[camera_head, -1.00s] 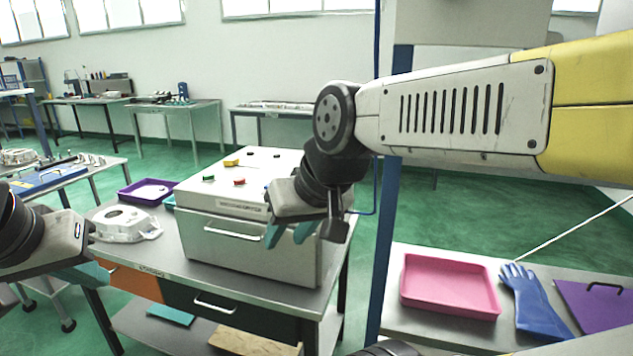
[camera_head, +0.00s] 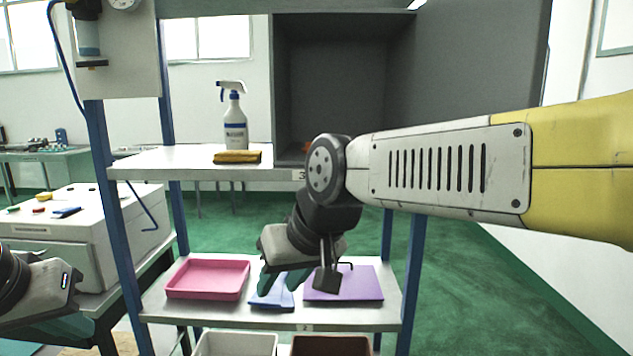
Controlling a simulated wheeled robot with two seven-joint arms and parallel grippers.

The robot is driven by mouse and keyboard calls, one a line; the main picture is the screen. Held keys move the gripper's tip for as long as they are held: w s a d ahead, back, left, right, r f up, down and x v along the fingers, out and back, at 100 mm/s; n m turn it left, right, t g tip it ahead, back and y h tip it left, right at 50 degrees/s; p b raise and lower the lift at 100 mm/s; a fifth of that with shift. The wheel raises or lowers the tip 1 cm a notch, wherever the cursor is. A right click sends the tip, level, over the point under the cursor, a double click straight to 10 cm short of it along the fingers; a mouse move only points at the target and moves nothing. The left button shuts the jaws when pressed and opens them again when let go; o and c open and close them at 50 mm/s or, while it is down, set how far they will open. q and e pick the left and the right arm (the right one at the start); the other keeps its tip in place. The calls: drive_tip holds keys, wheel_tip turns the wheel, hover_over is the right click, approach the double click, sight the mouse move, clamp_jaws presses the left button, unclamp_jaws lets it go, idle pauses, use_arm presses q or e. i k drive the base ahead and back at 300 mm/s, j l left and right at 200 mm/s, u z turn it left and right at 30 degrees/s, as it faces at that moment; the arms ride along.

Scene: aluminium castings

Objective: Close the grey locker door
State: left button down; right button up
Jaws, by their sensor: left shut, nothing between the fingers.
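The grey locker (camera_head: 290,90) stands on the upper shelf, its front open to a dark, mostly empty-looking inside. Its grey door (camera_head: 470,65) is swung wide open to the right and reaches past the shelf's right end. A small orange thing shows low inside, partly hidden by my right arm. My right gripper (camera_head: 281,284) hangs below and in front of the locker, pointing down, with its teal fingers apart and nothing between them. It is apart from the door. My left gripper (camera_head: 60,328) is at the lower left, shut and empty, far from the locker.
A spray bottle (camera_head: 235,122) and a folded yellow-brown cloth (camera_head: 237,157) are on the upper shelf (camera_head: 190,165), left of the locker. The lower shelf holds a pink tray (camera_head: 207,278), blue glove (camera_head: 274,297) and purple item (camera_head: 345,283). A white box (camera_head: 75,240) stands at left.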

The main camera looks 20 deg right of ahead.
sight(473, 58)
drive_tip(key=k+l, duration=0.15)
drive_tip(key=l, duration=0.2)
drive_tip(key=k+l+z, duration=0.1)
drive_tip(key=l, duration=0.3)
drive_tip(key=k+l+z, duration=0.1)
drive_tip(key=k+l, duration=0.15)
drive_tip(key=l, duration=0.15)
drive_tip(key=i+l, duration=0.1)
drive_tip(key=l, duration=0.2)
drive_tip(key=i+l+z, duration=0.1)
drive_tip(key=l, duration=0.2)
drive_tip(key=i+l, duration=0.15)
drive_tip(key=l, duration=0.15)
drive_tip(key=l+u, duration=0.45)
drive_tip(key=l, duration=0.1)
